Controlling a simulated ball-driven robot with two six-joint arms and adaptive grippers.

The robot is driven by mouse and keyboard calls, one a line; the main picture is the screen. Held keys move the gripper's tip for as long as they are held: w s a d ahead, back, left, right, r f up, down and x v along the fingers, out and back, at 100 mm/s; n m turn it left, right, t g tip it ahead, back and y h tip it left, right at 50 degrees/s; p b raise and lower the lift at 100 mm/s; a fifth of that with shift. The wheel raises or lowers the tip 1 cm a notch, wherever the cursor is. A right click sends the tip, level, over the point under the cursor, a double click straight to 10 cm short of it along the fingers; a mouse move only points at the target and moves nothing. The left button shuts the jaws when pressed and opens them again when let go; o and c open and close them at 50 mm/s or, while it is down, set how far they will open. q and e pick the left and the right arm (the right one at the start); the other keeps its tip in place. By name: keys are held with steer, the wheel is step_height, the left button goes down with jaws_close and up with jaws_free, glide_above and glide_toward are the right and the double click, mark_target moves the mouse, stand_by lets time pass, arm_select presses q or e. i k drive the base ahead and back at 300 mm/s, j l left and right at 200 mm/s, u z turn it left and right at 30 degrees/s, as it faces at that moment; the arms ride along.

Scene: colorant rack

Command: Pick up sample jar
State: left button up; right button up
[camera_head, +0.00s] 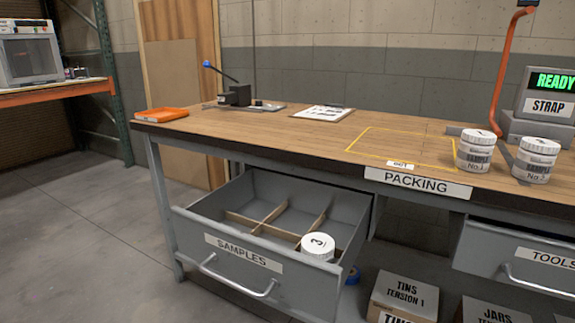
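A white sample jar (318,247) with a "3" on its lid sits in the front right compartment of the open SAMPLES drawer (243,256); its lower part is hidden by the drawer front. Two more white sample jars stand upright on the bench top at the right. One jar (475,151) is at the right end of the yellow outline, and the other (535,161) is farther right. Both have grey label bands reading "SAMPLE No." with numbers too small to read surely. Neither of my grippers is in view.
The wooden PACKING bench (290,140) holds an orange tray (161,114), a black lever tool (236,95), a clipboard (323,112) and a READY/STRAP display (548,94). The yellow outline (400,130) is empty. Boxes (403,295) sit below.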

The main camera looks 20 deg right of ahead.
mark_target(476, 146)
steer(key=z, duration=1.65)
